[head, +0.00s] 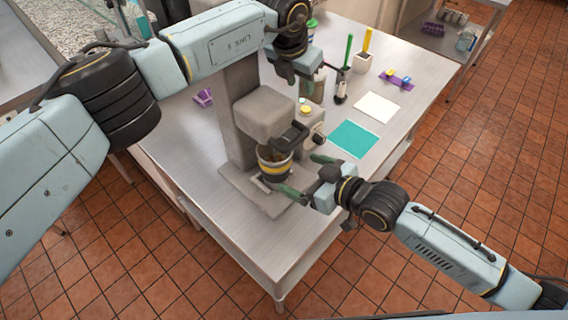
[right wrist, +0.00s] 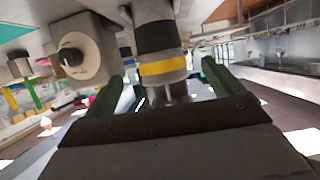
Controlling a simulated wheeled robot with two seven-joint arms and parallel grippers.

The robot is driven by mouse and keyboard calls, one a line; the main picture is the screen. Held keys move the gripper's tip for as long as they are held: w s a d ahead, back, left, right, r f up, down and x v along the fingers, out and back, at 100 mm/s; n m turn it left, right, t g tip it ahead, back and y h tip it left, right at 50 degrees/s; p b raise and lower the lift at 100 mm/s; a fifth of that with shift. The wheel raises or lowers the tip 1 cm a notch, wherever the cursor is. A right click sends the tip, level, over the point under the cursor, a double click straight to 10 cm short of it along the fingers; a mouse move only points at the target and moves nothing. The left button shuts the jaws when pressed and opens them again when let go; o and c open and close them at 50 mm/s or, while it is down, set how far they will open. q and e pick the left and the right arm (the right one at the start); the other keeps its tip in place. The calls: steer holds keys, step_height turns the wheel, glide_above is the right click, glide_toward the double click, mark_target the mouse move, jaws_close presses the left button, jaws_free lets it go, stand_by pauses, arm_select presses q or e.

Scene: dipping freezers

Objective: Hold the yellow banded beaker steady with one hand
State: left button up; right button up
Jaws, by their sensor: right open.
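The yellow banded beaker (head: 274,160) is dark and grey with a yellow stripe. It is upright at the front of a grey machine (head: 265,112), below its dark arm. In the right wrist view the beaker (right wrist: 162,68) is between the two green fingers, with gaps on both sides. My right gripper (head: 298,173) is open, its fingers reaching toward the beaker from the right. My left gripper (head: 302,80) is above the table behind the machine. Its fingers are partly hidden against a brownish container, so I cannot tell their state.
A teal mat (head: 353,139) and a white mat (head: 377,107) lie right of the machine. Holders with a green tool (head: 348,50) and a yellow tool (head: 366,41) stand at the back. The front table corner is clear.

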mark_target(273, 173)
steer(key=x, duration=1)
steer(key=c, duration=1.3)
steer(key=shift+c, duration=0.2)
